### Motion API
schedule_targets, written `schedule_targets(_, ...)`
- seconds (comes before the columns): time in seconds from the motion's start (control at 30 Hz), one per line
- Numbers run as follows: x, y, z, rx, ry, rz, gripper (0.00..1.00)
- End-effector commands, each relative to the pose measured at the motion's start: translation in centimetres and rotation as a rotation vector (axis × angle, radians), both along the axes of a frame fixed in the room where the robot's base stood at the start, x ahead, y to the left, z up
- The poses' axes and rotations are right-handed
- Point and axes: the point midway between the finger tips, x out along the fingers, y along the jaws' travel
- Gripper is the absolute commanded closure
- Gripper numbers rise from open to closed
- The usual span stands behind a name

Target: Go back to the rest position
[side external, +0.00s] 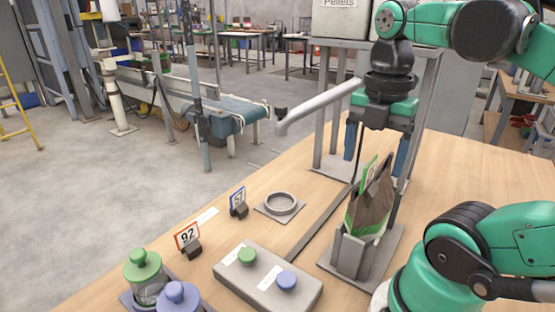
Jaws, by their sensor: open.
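My gripper (377,152) hangs pointing down at the upper right, in front of the hopper stand. Its two fingers with blue tips are apart, and I see nothing between them. Below it, a brown, white and green bag (372,203) stands upright in a grey metal holder (350,255) on the wooden table. The gripper appears to be above the bag; the exact gap is hard to judge from this view.
A bin labelled "Pellets" (342,18) sits on the stand, with a grey spout pipe (318,105) reaching left. On the table (460,165) are a grey button box (262,280), a ring on a plate (281,204), number cards 92 (187,236) and 57 (238,198), and lidded jars (145,275).

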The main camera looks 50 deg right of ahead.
Motion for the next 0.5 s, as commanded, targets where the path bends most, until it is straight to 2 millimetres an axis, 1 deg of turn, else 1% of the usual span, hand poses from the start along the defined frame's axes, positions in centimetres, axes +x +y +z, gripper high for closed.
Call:
schedule_targets(0.23,0.1,-0.1,0.0,-0.010,-0.003,0.003,0.22)
schedule_targets(0.33,0.8,-1.3,-0.2,-0.093,-0.032,0.033,0.22)
schedule_targets(0.37,1.2,-1.9,-0.2,-0.135,-0.047,0.048,0.22)
schedule_targets(0.43,2.6,-3.4,-0.1,-0.256,-0.101,0.087,0.22)
schedule_targets(0.5,5.2,-3.8,-0.2,-0.300,-0.229,-0.006,0.22)
